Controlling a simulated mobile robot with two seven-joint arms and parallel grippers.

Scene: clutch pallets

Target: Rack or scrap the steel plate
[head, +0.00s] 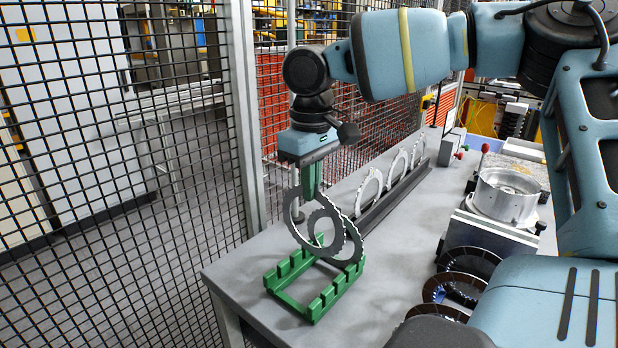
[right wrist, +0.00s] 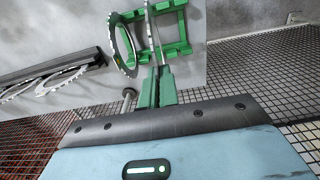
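My right gripper (head: 312,192) points down over the near end of the bench, its green fingers closed on the rim of a thin steel plate (head: 287,213), a ring. In the right wrist view this plate (right wrist: 153,38) shows nearly edge-on between the fingertips (right wrist: 158,72). Its lower edge is just over or in the green rack (head: 311,310); I cannot tell which. A second toothed steel plate (head: 356,240) stands tilted at the far end of that rack, overlapping the held one. It also shows in the right wrist view (right wrist: 129,62). My left gripper is not in view.
Several toothed rings (head: 370,186) stand in a long black rack (head: 397,194) behind. A metal housing (head: 507,195) and dark discs (head: 470,262) occupy the right side. A mesh fence (head: 120,160) closes off the left. Some bench top (head: 420,220) is bare between.

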